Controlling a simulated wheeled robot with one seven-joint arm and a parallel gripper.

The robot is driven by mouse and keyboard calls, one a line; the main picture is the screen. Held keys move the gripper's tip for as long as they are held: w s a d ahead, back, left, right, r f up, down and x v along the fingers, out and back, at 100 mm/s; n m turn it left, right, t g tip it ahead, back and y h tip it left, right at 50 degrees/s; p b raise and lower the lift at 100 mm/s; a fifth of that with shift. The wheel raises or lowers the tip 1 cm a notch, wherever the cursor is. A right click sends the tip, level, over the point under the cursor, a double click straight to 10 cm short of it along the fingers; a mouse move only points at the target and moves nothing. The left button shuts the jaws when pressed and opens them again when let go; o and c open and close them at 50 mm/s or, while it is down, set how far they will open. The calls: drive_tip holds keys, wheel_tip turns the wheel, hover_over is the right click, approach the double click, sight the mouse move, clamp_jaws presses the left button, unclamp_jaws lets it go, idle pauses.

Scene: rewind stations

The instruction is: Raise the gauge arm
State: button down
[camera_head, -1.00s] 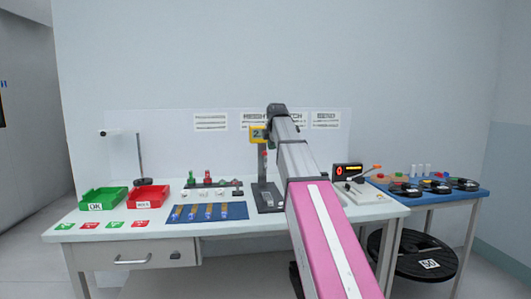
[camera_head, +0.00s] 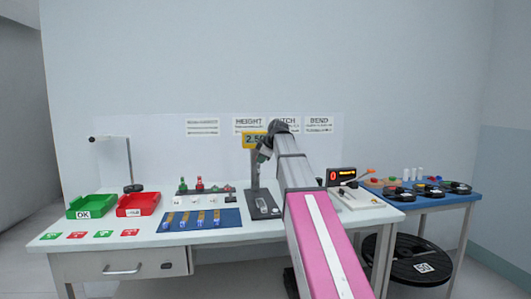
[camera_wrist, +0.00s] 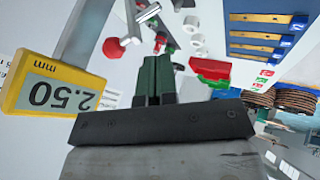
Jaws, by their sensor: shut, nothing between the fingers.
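The height gauge has a yellow display (camera_head: 255,140) reading 2.50 and a grey base (camera_head: 257,208) on the white bench. In the wrist view the yellow display (camera_wrist: 58,88) is large at the left, beside a grey post (camera_wrist: 88,32). A red round knob (camera_wrist: 113,47) shows just right of the post; I cannot tell surely that it belongs to the gauge arm. My gripper (camera_head: 262,157) is at the gauge, just below the display. In the wrist view its dark green fingers (camera_wrist: 156,66) are shut and empty, apart from the knob in the picture.
A green bin (camera_head: 91,206) and a red bin (camera_head: 138,204) stand at the bench's left. A blue mat (camera_head: 200,230) with several strips lies left of the gauge. A black counter (camera_head: 341,176) stands right. A blue table (camera_head: 440,202) holds several reels.

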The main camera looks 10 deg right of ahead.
drive_tip(key=shift+w+f, duration=0.2)
drive_tip(key=shift+w, duration=0.95)
drive_tip(key=shift+w+f, duration=0.15)
drive_tip(key=shift+w, duration=0.95)
drive_tip(key=shift+w, duration=0.1)
drive_tip(key=w, duration=0.1)
drive_tip(key=w+r+g, duration=0.1)
drive_tip(key=w, duration=0.1)
drive_tip(key=w+r+g, duration=0.1)
drive_tip(key=w, duration=0.1)
drive_tip(key=shift+w+r, duration=0.2)
